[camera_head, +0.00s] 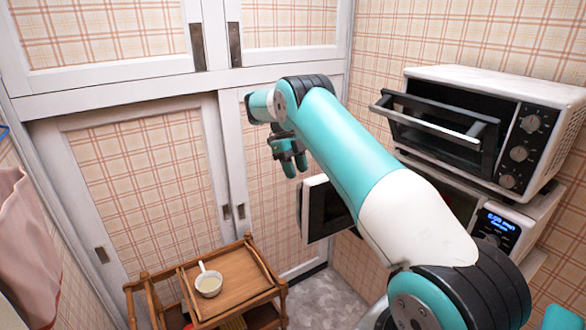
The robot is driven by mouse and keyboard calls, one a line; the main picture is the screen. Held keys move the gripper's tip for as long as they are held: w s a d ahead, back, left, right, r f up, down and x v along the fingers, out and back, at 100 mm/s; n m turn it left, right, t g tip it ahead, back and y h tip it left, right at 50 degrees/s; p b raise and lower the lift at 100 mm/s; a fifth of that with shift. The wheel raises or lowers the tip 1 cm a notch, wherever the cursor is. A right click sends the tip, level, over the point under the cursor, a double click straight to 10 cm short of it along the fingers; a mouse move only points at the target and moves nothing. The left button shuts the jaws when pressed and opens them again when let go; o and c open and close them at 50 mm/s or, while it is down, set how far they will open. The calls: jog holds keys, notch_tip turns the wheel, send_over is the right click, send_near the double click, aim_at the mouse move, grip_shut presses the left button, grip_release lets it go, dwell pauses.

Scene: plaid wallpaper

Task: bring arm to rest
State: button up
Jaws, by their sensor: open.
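My arm (355,150) reaches from the lower right up toward the middle of the head view, its wrist bent so the gripper points down. The teal and black gripper (291,168) hangs open in mid-air in front of the sliding doors. Nothing shows between its fingers. It is above and a little right of the wooden cart, clear of it. Part of the gripper's upper body is hidden behind the wrist.
A wooden cart (250,292) at the bottom holds a white bowl (208,284) with a spoon-like handle. At right, a toaster oven (470,78) has its door partly open, above a microwave (528,222) with its door (325,207) swung open near my arm. A pink cloth (25,245) hangs at left.

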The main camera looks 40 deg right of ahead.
jog(key=shift+w+a, duration=0.15)
jog(key=shift+w, duration=0.15)
jog(key=shift+s+r, duration=0.1)
jog(key=shift+r, duration=0.05)
